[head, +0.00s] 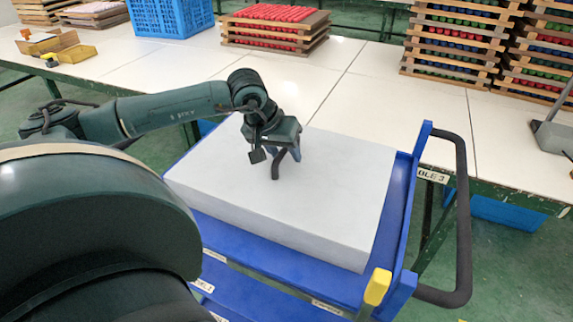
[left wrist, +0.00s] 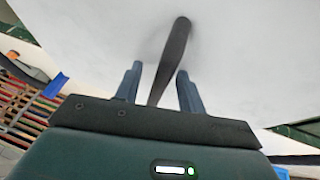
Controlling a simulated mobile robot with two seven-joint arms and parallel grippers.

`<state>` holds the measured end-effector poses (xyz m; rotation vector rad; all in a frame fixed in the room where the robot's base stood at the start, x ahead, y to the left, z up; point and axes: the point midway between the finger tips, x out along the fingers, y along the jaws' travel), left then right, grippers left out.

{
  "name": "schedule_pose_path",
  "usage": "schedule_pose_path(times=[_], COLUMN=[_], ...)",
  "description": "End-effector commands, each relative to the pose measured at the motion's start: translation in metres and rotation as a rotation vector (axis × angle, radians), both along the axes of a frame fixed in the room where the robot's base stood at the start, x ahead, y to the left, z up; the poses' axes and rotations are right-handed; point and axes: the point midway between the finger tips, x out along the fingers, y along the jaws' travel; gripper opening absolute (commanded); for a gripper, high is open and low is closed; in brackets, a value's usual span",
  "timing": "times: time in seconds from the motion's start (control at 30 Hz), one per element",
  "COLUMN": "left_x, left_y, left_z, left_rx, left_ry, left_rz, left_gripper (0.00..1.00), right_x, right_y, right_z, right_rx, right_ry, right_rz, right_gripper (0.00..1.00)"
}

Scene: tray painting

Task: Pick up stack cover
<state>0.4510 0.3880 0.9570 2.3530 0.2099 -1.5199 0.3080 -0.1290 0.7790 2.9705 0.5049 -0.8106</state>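The stack cover (head: 325,205) is a large pale grey-white box shape lying on a blue cart (head: 408,190). A dark bar handle (head: 276,170) rises from its top. My left gripper (head: 283,153) is over the top of the cover, at the handle. In the left wrist view, the handle (left wrist: 177,48) runs between the two fingers of my left gripper (left wrist: 160,80), with gaps on both sides. The fingers are open and not closed on it. What lies under the cover is hidden. My right gripper is not in view.
The cart has a dark push handle (head: 463,220) and a yellow-tipped post (head: 377,287) at its right. Behind is a long white table (head: 380,100) with stacked wooden trays of red pieces (head: 275,28), taller tray stacks (head: 455,45) and a blue crate (head: 172,15).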

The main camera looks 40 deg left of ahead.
Motion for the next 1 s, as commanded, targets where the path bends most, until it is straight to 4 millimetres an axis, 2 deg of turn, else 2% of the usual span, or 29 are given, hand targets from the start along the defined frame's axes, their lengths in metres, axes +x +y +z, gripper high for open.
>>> schedule_pose_path(times=[0.1,0.6,1.0], left_x=[-0.0001,-0.0003,-0.0003], left_y=[0.0001,0.0001,0.0001], left_z=[-0.0001,0.0004,0.0006], left_rx=[0.000,0.000,0.000], left_ry=[0.000,0.000,0.000], left_rz=[0.000,0.000,0.000], left_gripper=[0.39,0.00,0.00], right_x=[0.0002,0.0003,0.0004], right_y=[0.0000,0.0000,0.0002], right_z=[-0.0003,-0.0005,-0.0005], right_rx=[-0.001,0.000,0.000], right_ry=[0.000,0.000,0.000], right_rz=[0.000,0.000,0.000], right_gripper=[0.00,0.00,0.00])
